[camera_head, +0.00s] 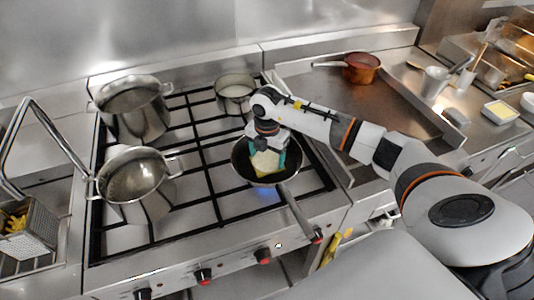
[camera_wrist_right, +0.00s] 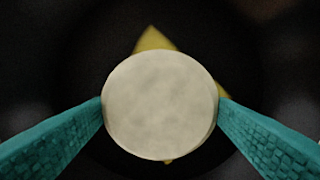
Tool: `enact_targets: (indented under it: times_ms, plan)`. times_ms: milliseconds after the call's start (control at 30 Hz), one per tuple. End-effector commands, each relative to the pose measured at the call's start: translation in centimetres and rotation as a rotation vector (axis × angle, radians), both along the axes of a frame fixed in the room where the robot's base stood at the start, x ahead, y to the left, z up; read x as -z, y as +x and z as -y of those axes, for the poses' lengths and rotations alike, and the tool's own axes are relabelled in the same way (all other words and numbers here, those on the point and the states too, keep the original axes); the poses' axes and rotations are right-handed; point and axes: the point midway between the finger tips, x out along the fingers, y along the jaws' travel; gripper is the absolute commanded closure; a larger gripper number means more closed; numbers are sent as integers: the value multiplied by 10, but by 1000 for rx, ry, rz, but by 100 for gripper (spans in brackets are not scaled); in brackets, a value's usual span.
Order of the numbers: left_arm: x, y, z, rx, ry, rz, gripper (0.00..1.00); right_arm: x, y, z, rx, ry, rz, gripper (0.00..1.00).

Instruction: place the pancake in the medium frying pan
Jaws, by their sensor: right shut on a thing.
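The frying pan (camera_head: 240,162) is dark and sits on the stove grate, with its handle towards the stove's front right. My right gripper (camera_head: 267,153) is down over the pan, with teal fingers. In the right wrist view the pancake (camera_wrist_right: 160,105) is a pale round disc held between the two fingers (camera_wrist_right: 160,112). Yellow corners (camera_wrist_right: 153,40) of something show behind the pancake, against the dark pan. In the head view a pale yellow patch shows at the fingers. I cannot tell whether the pancake touches the pan. My left gripper is not in view.
Two large pots (camera_head: 136,108) (camera_head: 137,180) stand on the left burners, and a smaller pot (camera_head: 235,92) stands behind the pan. A blue flame (camera_head: 263,193) shows under the pan. A copper saucepan (camera_head: 361,68) is on the flat griddle at right. A fryer basket (camera_head: 28,228) is far left.

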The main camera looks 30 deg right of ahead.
Motion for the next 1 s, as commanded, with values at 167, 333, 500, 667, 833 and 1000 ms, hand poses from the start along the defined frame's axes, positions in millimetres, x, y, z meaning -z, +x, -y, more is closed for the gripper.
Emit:
enact_targets:
  times_ms: [167, 333, 500, 667, 833, 1000]
  plan:
    - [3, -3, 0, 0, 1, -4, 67, 3, 0, 0, 0, 0, 0, 45]
    - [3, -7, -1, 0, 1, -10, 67, 2, 0, 0, 0, 0, 0, 1]
    - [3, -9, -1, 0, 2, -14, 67, 2, 0, 0, 1, 0, 0, 1]
    - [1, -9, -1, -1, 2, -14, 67, -3, 0, 0, 0, 0, 1, 1]
    - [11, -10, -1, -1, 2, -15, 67, -25, 1, 0, -1, -1, 6, 1]
    - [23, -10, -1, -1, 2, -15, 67, -63, 1, 0, 0, 0, 7, 1]
